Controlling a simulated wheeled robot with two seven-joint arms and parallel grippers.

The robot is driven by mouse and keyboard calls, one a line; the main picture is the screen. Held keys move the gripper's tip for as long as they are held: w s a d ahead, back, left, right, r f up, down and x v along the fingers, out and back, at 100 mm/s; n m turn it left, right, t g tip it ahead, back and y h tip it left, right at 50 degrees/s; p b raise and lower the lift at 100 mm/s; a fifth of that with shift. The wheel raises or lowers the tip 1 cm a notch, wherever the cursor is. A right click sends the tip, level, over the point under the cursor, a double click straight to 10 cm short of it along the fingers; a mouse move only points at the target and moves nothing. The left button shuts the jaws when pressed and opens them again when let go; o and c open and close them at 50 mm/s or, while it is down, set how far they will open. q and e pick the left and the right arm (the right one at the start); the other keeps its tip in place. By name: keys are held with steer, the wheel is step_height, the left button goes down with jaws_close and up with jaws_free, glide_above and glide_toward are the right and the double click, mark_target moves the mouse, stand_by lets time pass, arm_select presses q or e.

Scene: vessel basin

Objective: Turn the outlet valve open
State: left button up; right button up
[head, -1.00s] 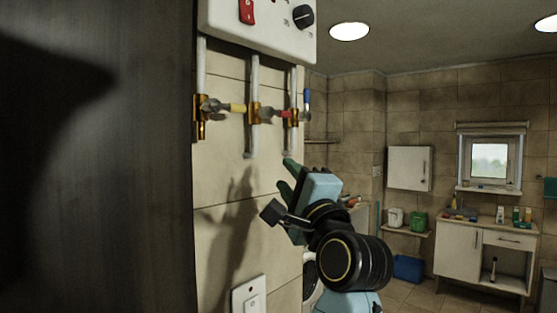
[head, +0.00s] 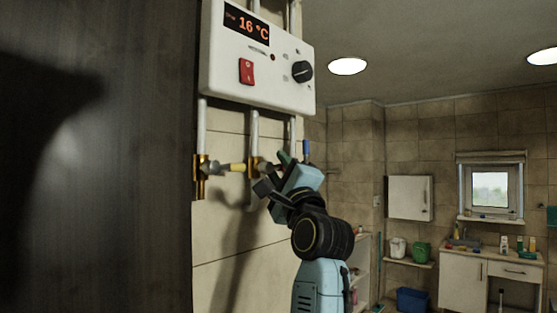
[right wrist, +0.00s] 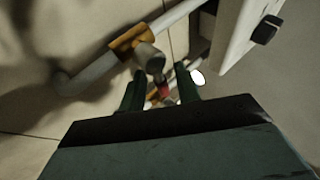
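Brass valves sit on the white pipes under a white heater box. The middle valve (head: 254,167) has a red handle (right wrist: 164,90), hidden behind my gripper in the head view. A blue handle (head: 306,149) stands upright at the right pipe. No label tells which is the outlet valve. My right gripper (head: 284,158) is in front of the middle and right pipes. In the right wrist view its green fingers (right wrist: 160,84) are apart, with the red handle seen between them, apparently ungripped. My left gripper is out of view.
The heater box (head: 262,70) hangs just above, with a 16 °C display, red switch and black knob. A dark panel (head: 100,160) fills the left side. A cabinet (head: 409,197), window and counter stand far back right.

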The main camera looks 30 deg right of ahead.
steer(key=shift+w+r, duration=0.3)
steer(key=shift+w, duration=0.15)
jaws_close()
